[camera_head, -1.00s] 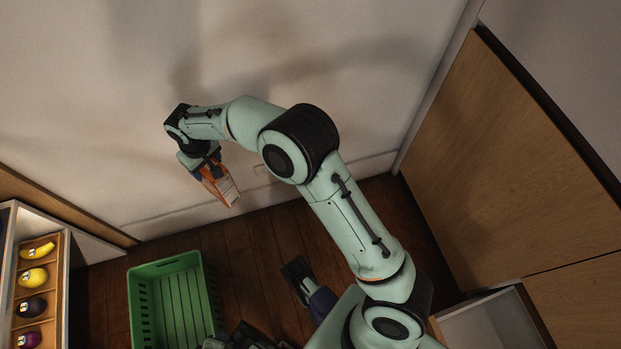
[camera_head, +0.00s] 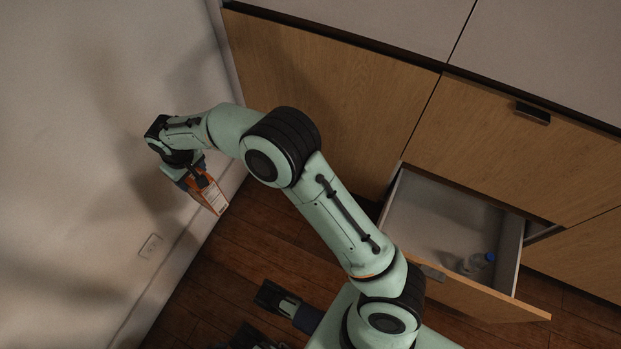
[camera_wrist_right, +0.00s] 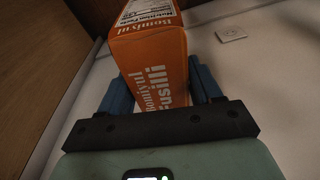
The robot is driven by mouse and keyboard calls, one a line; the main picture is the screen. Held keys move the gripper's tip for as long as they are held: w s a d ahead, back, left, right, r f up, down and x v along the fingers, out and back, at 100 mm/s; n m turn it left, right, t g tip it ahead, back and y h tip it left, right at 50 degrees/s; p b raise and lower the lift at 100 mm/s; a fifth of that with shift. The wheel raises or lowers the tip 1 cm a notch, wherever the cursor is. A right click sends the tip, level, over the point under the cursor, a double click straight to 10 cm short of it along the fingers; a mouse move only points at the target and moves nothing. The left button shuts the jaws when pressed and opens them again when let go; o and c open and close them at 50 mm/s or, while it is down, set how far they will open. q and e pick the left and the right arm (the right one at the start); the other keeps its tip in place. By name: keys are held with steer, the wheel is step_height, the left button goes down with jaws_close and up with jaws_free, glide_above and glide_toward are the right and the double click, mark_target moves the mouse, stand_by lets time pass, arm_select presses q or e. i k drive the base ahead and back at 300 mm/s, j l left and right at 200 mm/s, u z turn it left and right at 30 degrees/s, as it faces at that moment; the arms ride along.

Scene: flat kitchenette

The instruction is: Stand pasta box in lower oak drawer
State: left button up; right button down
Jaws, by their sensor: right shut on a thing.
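The orange and white pasta box (camera_head: 207,193) is held in the air near the white wall, in the upper left of the head view. My right gripper (camera_head: 195,180) is shut on it. The right wrist view shows the box (camera_wrist_right: 150,60), lettered "Fusilli", upright between the two blue fingers of the gripper (camera_wrist_right: 160,92). The open lower oak drawer (camera_head: 480,296) is at the right of the head view, well away from the box. A clear bottle with a blue cap (camera_head: 490,257) lies inside near its front.
Closed oak fronts (camera_head: 320,95) stand behind and beside the drawer, one with a dark handle (camera_head: 533,112). A wall socket (camera_head: 151,246) is on the white wall (camera_head: 70,150). The dark wood floor (camera_head: 255,235) between wall and drawer looks clear.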

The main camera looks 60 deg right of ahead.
mark_target(411, 246)
steer(key=z, duration=0.35)
steer(key=k+l+z, duration=0.1)
steer(key=z, duration=0.25)
steer(key=k+z, duration=0.1)
steer(key=z, duration=0.2)
steer(key=k+l, duration=0.2)
steer(key=l, duration=0.15)
steer(key=k+l, duration=0.2)
steer(key=l, duration=0.15)
steer(key=k+l, duration=0.2)
steer(key=l, duration=0.15)
